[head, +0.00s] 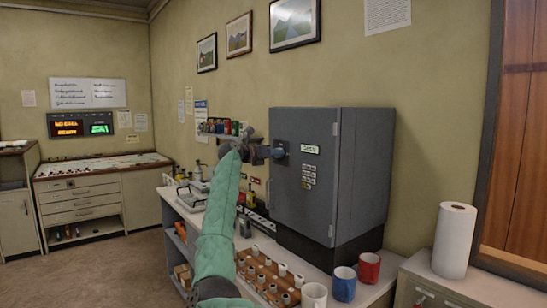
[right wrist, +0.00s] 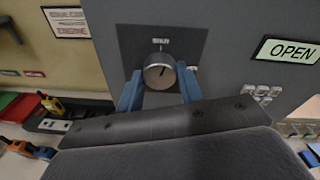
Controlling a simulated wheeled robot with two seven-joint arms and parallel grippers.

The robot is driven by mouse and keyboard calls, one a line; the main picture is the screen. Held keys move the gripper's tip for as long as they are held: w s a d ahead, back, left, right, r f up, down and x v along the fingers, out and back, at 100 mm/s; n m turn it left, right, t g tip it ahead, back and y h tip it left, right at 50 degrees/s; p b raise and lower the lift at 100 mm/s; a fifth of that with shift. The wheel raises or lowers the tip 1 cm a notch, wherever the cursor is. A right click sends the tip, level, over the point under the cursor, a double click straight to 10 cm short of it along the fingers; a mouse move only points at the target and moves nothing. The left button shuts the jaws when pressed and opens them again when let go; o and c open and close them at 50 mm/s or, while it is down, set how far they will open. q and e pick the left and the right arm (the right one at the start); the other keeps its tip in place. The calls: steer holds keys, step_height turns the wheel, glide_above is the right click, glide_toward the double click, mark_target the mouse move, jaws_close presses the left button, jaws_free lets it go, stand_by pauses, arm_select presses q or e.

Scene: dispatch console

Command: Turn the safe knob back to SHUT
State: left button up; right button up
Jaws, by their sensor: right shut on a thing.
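The grey safe (head: 300,205) stands on the side counter, its door closed against the body as far as I can see. A lit plate on it reads OPEN (head: 310,149), and the plate also shows in the right wrist view (right wrist: 288,52). My right gripper (head: 277,152) is at the knob. Its blue fingers (right wrist: 158,86) are shut on the knob from both sides. Small lettering above the knob is too small to read. My left gripper is out of view.
A keypad (head: 309,175) is on the safe door. Below, the counter holds a wooden rack (head: 262,272) of several stamps and white, blue (head: 344,284) and red (head: 369,267) mugs. A paper roll (head: 454,240) stands at right. Floor at left is clear.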

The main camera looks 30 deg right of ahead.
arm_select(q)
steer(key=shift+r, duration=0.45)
arm_select(e)
steer(key=shift+w+r+n, duration=0.1)
steer(key=shift+n, duration=1.4)
steer(key=shift+g, duration=0.3)
steer(key=o, duration=1)
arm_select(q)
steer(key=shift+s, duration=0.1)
arm_select(e)
steer(key=shift+a, duration=0.1)
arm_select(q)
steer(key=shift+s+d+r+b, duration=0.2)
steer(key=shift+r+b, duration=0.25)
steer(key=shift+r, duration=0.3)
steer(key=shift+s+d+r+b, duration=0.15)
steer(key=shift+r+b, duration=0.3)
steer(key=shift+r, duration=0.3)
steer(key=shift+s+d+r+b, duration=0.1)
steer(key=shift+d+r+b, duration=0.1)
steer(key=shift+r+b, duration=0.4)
arm_select(e)
steer(key=shift+s+a+r, duration=0.15)
steer(key=shift+a+r, duration=0.05)
steer(key=shift+a, duration=1.7)
steer(key=shift+s+a+r, duration=0.1)
steer(key=shift+a+r, duration=0.05)
steer(key=shift+a, duration=1.7)
